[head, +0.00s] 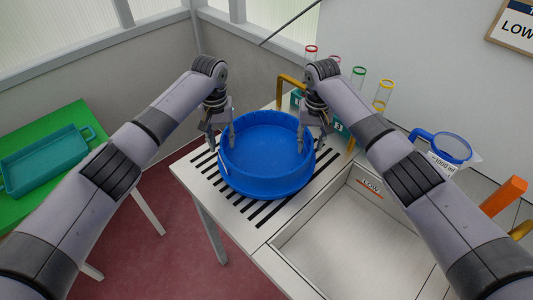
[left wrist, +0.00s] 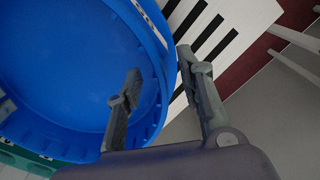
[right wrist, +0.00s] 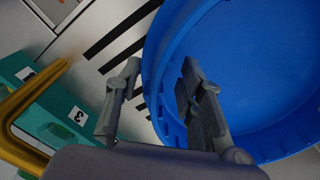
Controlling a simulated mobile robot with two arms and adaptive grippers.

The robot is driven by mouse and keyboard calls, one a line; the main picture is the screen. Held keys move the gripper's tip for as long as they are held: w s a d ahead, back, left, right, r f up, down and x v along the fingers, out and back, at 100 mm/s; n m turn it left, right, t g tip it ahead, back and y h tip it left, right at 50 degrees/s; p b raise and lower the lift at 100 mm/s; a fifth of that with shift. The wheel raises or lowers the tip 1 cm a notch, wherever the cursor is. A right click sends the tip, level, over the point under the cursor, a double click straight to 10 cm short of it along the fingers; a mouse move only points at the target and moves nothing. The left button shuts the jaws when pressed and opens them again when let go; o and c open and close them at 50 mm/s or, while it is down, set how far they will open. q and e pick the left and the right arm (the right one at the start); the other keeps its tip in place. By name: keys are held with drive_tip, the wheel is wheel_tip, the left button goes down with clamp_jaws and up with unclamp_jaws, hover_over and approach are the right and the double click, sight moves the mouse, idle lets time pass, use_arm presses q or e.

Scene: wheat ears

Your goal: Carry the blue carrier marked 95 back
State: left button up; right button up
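A round blue basin (head: 265,185), the only carrier-like blue thing here, sits upright on a white board with black stripes; I cannot read a 95 on it. It also shows in the left wrist view (left wrist: 60,70) and the right wrist view (right wrist: 255,65). My left gripper (head: 220,138) is at its left rim, open, one finger inside the wall and one outside. My right gripper (head: 314,137) is at its right rim, also open, with one finger inside and one outside. Gaps show between the fingers and the wall in both wrist views.
A teal rack (head: 338,128) with tubes stands close behind the right gripper. A sunken sink (head: 345,235) lies front right, with a blue-rimmed jug (head: 452,148) beyond. A green table (head: 45,128) with a teal tray (head: 45,165) stands at left.

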use_arm(q)
drive_tip(key=shift+s+f, duration=0.2)
drive_tip(key=shift+f, duration=0.05)
use_arm(e)
drive_tip(key=shift+s+f, duration=0.2)
drive_tip(key=shift+f, duration=0.05)
use_arm(q)
drive_tip(key=shift+w+f, duration=0.1)
drive_tip(key=shift+w, duration=0.05)
use_arm(e)
drive_tip(key=shift+w+f, duration=0.1)
drive_tip(key=shift+w, duration=0.05)
use_arm(q)
clamp_jaws()
use_arm(e)
clamp_jaws()
idle(0.3)
